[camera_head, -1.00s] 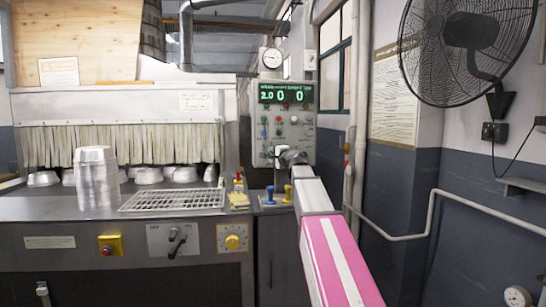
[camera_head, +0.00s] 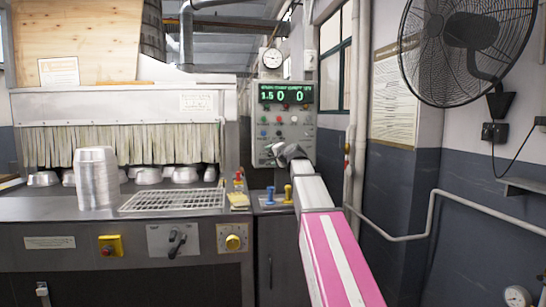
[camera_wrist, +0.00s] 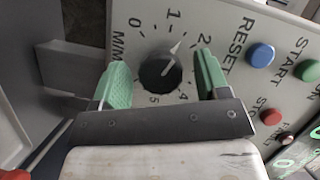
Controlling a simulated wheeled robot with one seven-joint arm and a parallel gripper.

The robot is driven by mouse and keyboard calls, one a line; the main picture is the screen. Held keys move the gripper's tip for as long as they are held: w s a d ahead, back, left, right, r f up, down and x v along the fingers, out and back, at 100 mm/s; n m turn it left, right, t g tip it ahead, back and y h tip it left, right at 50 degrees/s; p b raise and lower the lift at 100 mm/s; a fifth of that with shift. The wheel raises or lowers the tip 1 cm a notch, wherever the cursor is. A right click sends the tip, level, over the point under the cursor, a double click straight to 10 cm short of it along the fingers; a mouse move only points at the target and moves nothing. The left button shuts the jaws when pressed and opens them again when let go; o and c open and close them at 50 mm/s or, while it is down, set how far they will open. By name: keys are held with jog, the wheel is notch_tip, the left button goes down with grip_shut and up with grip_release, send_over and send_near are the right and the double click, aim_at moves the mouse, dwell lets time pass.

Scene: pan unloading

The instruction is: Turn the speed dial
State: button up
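The speed dial (camera_wrist: 160,72) is a round black knob with a white pointer on the grey control panel (camera_head: 298,160). Its printed scale runs from 0 to 5, and the pointer sits between 1 and 2. My gripper (camera_wrist: 163,78) is open, its two green fingers on either side of the dial with a visible gap on each side. In the head view my gripper (camera_head: 277,155) is at the panel's lower left and hides the dial. The panel's green display (camera_head: 285,95) reads 1.5, 0 and 0.
To the right of the dial are a blue RESET button (camera_wrist: 261,55), a green START button (camera_wrist: 308,70) and a red STOP button (camera_wrist: 270,116). A metal counter with stacked pans (camera_head: 97,178) and a wire rack (camera_head: 172,200) stands left. A wall fan (camera_head: 465,45) hangs right.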

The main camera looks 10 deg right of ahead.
jog(key=v, duration=1)
jog(key=shift+s+d, duration=0.2)
jog(key=shift+s, duration=0.15)
jog(key=shift+r, duration=0.1)
